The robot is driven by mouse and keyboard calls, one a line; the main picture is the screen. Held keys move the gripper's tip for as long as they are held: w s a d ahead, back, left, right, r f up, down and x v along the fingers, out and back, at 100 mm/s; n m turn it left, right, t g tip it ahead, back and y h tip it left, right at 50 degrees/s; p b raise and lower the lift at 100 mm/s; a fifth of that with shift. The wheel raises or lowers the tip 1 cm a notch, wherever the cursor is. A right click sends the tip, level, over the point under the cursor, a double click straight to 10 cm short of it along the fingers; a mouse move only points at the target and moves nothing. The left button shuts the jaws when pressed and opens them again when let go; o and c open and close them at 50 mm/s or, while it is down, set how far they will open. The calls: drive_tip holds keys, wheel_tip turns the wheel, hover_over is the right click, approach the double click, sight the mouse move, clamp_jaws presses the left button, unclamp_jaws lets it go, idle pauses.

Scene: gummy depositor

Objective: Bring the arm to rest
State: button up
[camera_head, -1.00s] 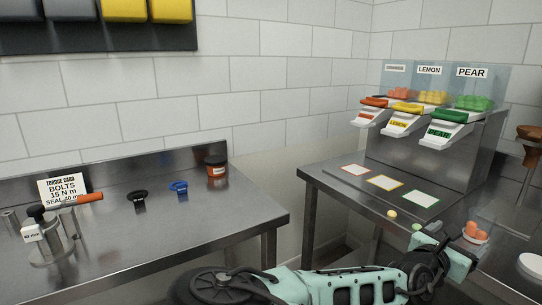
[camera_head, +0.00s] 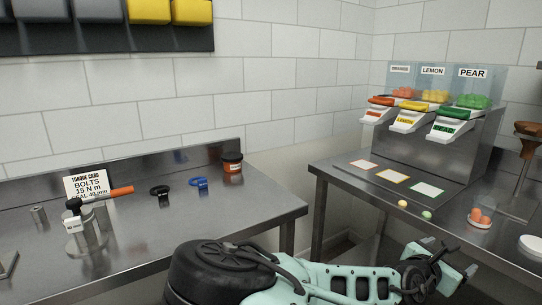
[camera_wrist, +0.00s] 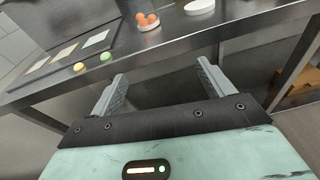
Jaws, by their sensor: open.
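My gripper (camera_wrist: 160,92) is open and empty in the wrist view, its two grey fingers spread apart. It points at the front edge of the right-hand steel table (camera_wrist: 185,40), with the dark space under the tabletop between the fingers. In the head view my gripper (camera_head: 460,263) is at the lower right, in front of the depositor table (camera_head: 385,207). My mint-green arm (camera_head: 345,280) stretches low across the bottom of the picture from left to right. Nothing is held.
The depositor (camera_head: 425,150) stands at the back of the right table. A bowl of orange gummies (camera_head: 480,218), a yellow gummy (camera_head: 402,204) and a green gummy (camera_head: 427,215) lie near its front edge. The left bench (camera_head: 140,235) carries tools and a jar (camera_head: 232,164).

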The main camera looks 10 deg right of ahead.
drive_tip(key=s+a+f+m+g+y, duration=0.2)
drive_tip(key=s+a+f+m+y, duration=0.15)
drive_tip(key=f, duration=0.25)
drive_tip(key=s+a+f+m+g+y, duration=0.2)
drive_tip(key=a+f+y, duration=0.1)
drive_tip(key=a+f, duration=0.2)
drive_tip(key=s+a+m+g+y, duration=0.1)
drive_tip(key=s+a+m+y, duration=0.15)
drive_tip(key=a, duration=0.35)
drive_tip(key=s+a+m+g+y, duration=0.1)
drive_tip(key=a+y, duration=0.2)
drive_tip(key=a, duration=0.4)
drive_tip(key=s+a+r+m+g+y+p, duration=0.1)
drive_tip(key=s+a+r+m+y, duration=0.2)
drive_tip(key=a+r, duration=0.55)
drive_tip(key=s+a+r, duration=0.2)
drive_tip(key=r, duration=0.4)
drive_tip(key=s+a+r+m+t, duration=0.1)
drive_tip(key=s+r, duration=0.2)
drive_tip(key=r, duration=0.3)
drive_tip(key=shift+a+t+y+p, duration=0.3)
drive_tip(key=shift+a+p, duration=0.1)
drive_tip(key=shift+p, duration=0.05)
